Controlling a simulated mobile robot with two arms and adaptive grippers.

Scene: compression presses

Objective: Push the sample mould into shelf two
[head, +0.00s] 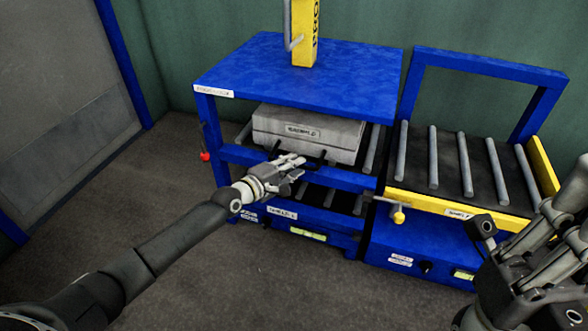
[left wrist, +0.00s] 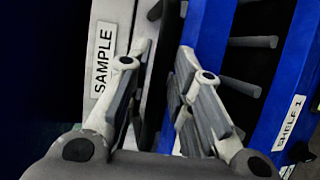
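The sample mould (head: 305,131) is a grey block with a white label and dark handles on its front. It rests level on the upper rollers of the blue press, under the blue top plate. In the left wrist view its face carries a "SAMPLE" label (left wrist: 103,60). My left gripper (head: 290,163) is at the mould's front, by the blue front beam. In the left wrist view its fingers (left wrist: 165,85) are apart; contact with the mould cannot be told. My right gripper (head: 565,205) is at the right edge, partly cut off. No "shelf two" label is readable.
A lower roller shelf (head: 325,197) lies below; the left wrist view shows a "SHELF 1" label (left wrist: 288,123). An empty roller table (head: 455,165) with a yellow front rail and blue frame stands to the right. A yellow column (head: 305,35) rises above the press. Floor in front is clear.

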